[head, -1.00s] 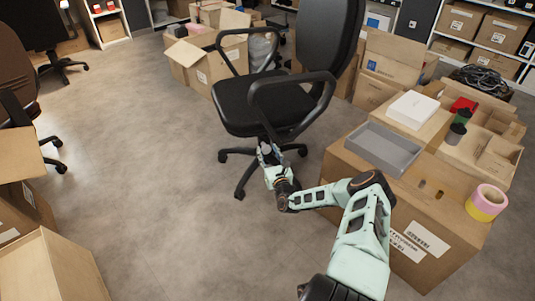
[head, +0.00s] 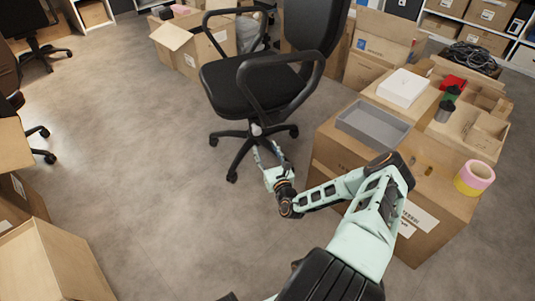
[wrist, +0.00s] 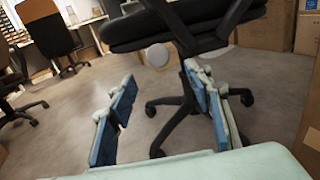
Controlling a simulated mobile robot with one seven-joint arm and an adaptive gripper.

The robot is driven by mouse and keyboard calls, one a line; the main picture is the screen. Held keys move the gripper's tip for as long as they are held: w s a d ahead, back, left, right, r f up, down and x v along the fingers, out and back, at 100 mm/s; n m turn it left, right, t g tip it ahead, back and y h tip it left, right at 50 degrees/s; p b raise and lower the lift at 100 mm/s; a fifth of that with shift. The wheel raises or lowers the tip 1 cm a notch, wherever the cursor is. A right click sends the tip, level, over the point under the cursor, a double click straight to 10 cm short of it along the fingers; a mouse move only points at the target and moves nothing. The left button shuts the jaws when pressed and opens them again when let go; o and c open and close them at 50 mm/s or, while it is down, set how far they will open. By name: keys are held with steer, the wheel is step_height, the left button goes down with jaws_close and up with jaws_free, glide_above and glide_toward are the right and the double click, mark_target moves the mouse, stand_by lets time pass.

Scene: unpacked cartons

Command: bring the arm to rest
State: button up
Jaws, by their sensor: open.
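My gripper (wrist: 163,118) is open and empty in the wrist view, its two blue-padded fingers well apart. In the head view my gripper (head: 268,156) is small and partly hard to make out, low in front of the base of a black office chair (head: 245,90). The chair's seat and star base also show large in the wrist view, behind the fingers. I cannot tell whether a finger touches the chair. My arm reaches forward from the bottom of the head view, bent at the elbow beside a large carton (head: 330,150).
Open cartons (head: 50,265) stand at lower left. The floor (head: 130,150) between is clear.

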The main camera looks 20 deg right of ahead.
steer(key=shift+s+a, duration=0.1)
steer(key=shift+s, duration=0.85)
steer(key=shift+a, duration=0.1)
